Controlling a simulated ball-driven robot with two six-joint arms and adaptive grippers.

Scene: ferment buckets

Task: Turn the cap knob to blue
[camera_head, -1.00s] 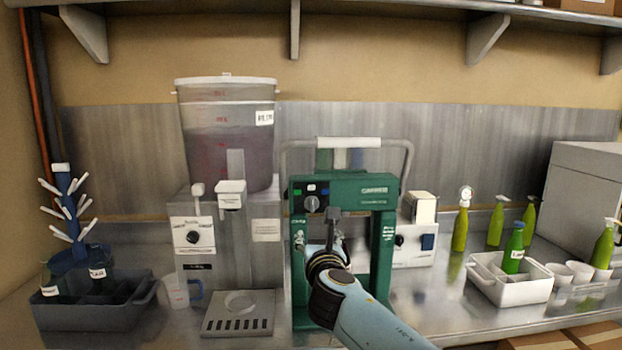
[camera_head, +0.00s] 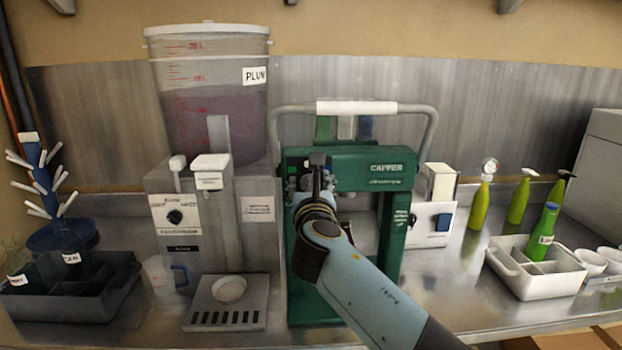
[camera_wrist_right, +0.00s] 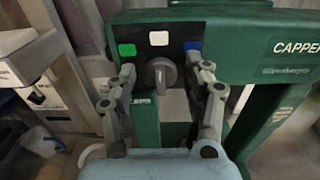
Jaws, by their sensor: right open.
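The green capper (camera_head: 362,168) stands on the steel counter in the middle of the head view. Its grey knob (camera_wrist_right: 160,75) shows in the right wrist view, with its grip bar upright, below the white mark (camera_wrist_right: 158,39). A green mark (camera_wrist_right: 127,50) is to the left and a blue mark (camera_wrist_right: 192,46) to the right. My right gripper (camera_wrist_right: 164,80) is open, one finger on each side of the knob; I cannot tell whether they touch it. In the head view my right gripper (camera_head: 317,172) hides the knob. My left gripper is not in view.
A filler with a plum bucket (camera_head: 210,110) stands left of the capper. A dark crate (camera_head: 80,285) is at far left. A white crate (camera_head: 535,270) with a green bottle (camera_head: 545,232) is at right. A metal handle (camera_head: 355,107) arches over the capper.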

